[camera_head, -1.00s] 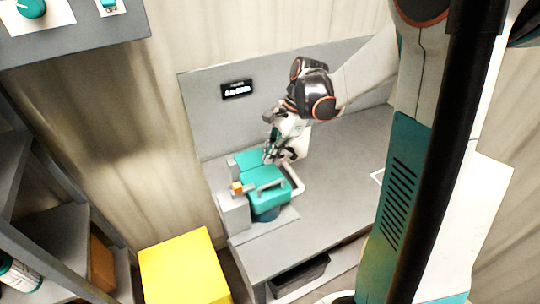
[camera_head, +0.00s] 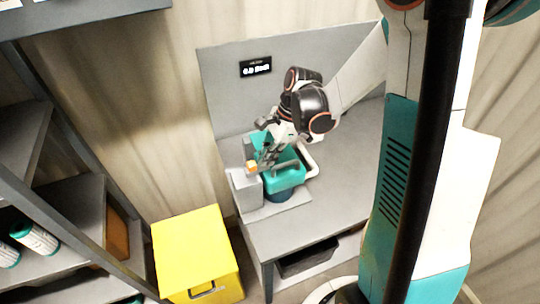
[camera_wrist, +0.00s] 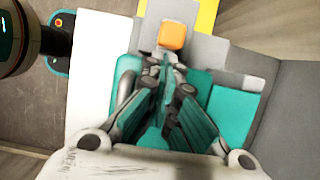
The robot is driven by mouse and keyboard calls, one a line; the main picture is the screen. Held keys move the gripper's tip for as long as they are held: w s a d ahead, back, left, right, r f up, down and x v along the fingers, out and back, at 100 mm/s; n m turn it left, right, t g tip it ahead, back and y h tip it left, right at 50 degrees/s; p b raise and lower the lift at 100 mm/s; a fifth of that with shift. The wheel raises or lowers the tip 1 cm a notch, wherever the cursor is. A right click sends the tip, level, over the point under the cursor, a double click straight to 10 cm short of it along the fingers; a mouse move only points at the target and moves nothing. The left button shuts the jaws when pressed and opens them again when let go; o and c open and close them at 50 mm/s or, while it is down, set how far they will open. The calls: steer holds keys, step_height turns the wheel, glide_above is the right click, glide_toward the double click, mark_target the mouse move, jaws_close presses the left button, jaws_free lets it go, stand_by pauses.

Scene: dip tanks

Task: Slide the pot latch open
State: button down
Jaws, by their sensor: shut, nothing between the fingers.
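The pot (camera_head: 284,178) has a teal lid with a bar handle (camera_head: 285,165) and sits at the left end of the grey bench. An orange knob (camera_head: 252,167), likely the pot latch's, shows at the pot's left side by a grey block. My gripper (camera_head: 265,167) is over the lid, shut and empty, with its fingertips close to the knob. In the wrist view the orange knob (camera_wrist: 172,36) lies just beyond the fingertips (camera_wrist: 166,58). I cannot tell whether they touch. The fingers hide part of the lid and the latch's bar.
A grey block (camera_head: 246,188) stands left of the pot. A back panel with a small display (camera_head: 256,67) rises behind. A yellow bin (camera_head: 196,255) stands on the floor at front left, and shelves (camera_head: 75,215) are at far left. The bench right of the pot is clear.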

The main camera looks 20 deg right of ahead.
mark_target(254, 163)
steer(key=shift+a, duration=0.1)
steer(key=a, duration=0.4)
steer(key=shift+b, duration=0.4)
steer(key=shift+d, duration=0.15)
